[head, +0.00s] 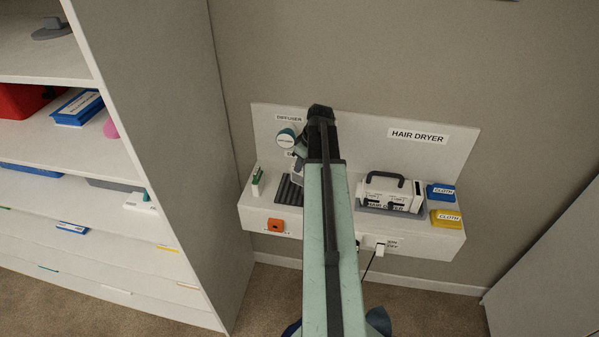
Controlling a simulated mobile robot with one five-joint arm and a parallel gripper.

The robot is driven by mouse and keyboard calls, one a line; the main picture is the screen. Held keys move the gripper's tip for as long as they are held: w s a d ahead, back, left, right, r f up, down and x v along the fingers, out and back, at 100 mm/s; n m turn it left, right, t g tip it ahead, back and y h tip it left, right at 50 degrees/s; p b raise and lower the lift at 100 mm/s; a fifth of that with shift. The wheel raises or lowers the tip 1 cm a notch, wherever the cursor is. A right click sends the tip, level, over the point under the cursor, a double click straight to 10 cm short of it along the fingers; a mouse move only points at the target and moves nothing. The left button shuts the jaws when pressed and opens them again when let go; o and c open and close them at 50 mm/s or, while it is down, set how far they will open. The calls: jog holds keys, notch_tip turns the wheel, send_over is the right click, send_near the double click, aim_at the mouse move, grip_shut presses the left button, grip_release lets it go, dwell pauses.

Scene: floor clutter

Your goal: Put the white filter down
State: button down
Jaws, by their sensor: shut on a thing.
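My gripper (299,160) hangs at the far end of my arm, over the left half of a white wall shelf marked HAIR DRYER. It is shut on a small white thing, which I take to be the white filter (298,173). Only part of it shows, left of my arm and above a dark ribbed mat (288,191). My arm hides the rest, and I cannot tell whether it touches the mat.
A round diffuser (286,138) is on the backboard. A tall shelving unit (165,130) stands left.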

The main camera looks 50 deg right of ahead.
aim_at(299, 174)
notch_tip(299, 174, down, 3)
jog(key=shift+s+r+b, duration=0.1)
jog(key=shift+s+b, duration=0.05)
jog(key=shift+b, duration=0.45)
jog(key=shift+s, duration=0.1)
jog(key=shift+r, duration=0.2)
jog(key=shift+f, duration=0.3)
jog(key=c, duration=1.5)
grip_release()
jog(key=shift+r, duration=0.1)
jog(key=shift+o, duration=0.2)
